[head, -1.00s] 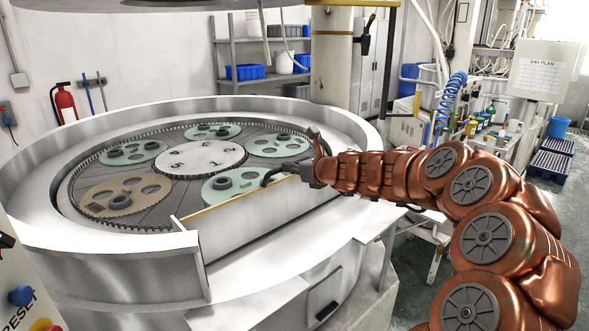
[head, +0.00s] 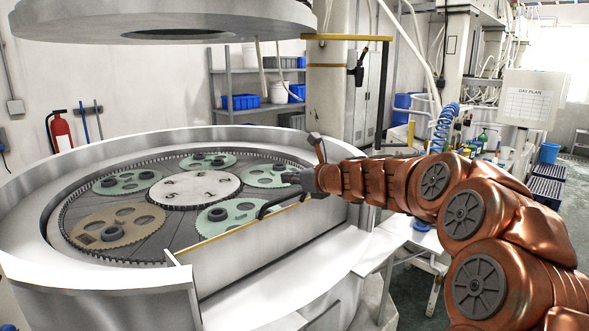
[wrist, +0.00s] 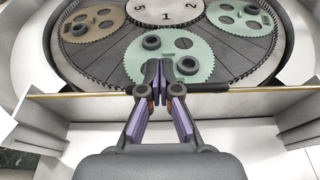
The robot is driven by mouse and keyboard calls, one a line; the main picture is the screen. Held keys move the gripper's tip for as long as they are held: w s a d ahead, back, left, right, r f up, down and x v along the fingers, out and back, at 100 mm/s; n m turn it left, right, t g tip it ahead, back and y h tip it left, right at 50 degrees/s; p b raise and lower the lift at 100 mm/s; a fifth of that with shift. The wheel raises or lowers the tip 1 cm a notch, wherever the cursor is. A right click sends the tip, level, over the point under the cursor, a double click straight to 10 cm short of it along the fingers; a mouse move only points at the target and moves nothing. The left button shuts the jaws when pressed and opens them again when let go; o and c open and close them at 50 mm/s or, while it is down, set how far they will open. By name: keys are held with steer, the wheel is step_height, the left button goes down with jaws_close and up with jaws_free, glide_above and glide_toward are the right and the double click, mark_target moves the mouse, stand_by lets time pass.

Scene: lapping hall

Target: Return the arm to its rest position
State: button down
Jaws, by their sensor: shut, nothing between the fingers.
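My copper-coloured arm reaches in from the right in the head view. My gripper (head: 290,176) is at the near right rim of the round lapping machine (head: 250,290). In the wrist view my gripper (wrist: 161,82) is shut and empty, its fingertips together, seen over the lower part of a green toothed carrier (wrist: 205,50). That carrier also shows in the head view (head: 243,212), with dark rings on it. I cannot tell the height of the fingers above it.
A white central disc (head: 195,188) and a tan carrier (head: 90,228) lie on the machine's plate. A round upper plate (head: 160,20) hangs above. A yellow-edged panel (head: 230,262) stands at the front. A white table (head: 412,236) is behind my arm.

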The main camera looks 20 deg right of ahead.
steer(key=s+a+f+n+g+y, duration=0.1)
steer(key=s+a+f+n+g, duration=0.35)
steer(key=s+a+n, duration=0.45)
steer(key=s+a+f+n+g, duration=0.4)
steer(key=s+a+f+n, duration=0.3)
steer(key=s, duration=0.5)
steer(key=s+d+f+n+g+h, duration=0.2)
steer(key=s+f+n, duration=0.2)
steer(key=s, duration=0.5)
steer(key=s+d+f+n+g+h+b, duration=0.1)
steer(key=s+d+f+n+g+h, duration=0.1)
steer(key=s+n, duration=0.4)
steer(key=s+d+f+n+g+h+b, duration=0.1)
steer(key=s+f+n, duration=0.4)
steer(key=s, duration=0.9)
steer(key=shift+s+d+f+n+g+h, duration=0.15)
steer(key=shift+d+f+n+g+h, duration=0.15)
steer(key=shift+d+f+g+h, duration=0.7)
steer(key=shift+d+r, duration=0.15)
steer(key=shift+r, duration=0.05)
